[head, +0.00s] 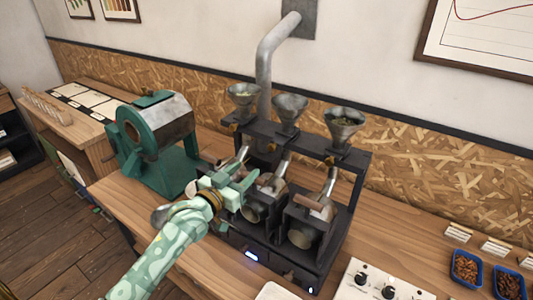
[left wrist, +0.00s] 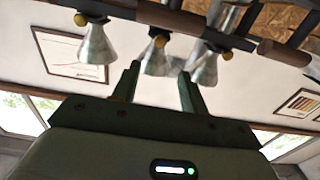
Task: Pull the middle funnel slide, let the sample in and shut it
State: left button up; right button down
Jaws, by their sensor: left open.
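Three grey metal funnels stand in a row on a black rack (head: 366,170) in the head view. The middle funnel (head: 290,107) is between the left funnel (head: 243,96) and the right funnel (head: 345,124). Small brass-coloured knobs show under the funnels; the middle knob (head: 270,147) is small in the head view. My left gripper (head: 247,188) is open and empty, in front of the rack and below the funnels. In the left wrist view the picture is upside down; the middle funnel (left wrist: 154,58) shows beyond the open fingers, apart from them. My right gripper is out of view.
Drum units with slanted metal chutes stand below the funnels; a brown handle (head: 314,207) fronts the right one. A green roaster (head: 160,145) stands left. A white control panel (head: 380,283) and blue bean trays (head: 466,268) lie right. Bare bench (head: 410,215) lies right of the rack.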

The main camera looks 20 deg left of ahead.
aim_at(270, 148)
pick_arm(q)
jog(key=w, duration=0.4)
jog(key=w+d, duration=0.1)
jog(key=w, duration=0.2)
jog(key=w+b, duration=0.1)
jog(key=w, duration=0.3)
jog(key=shift+w+d, duration=0.3)
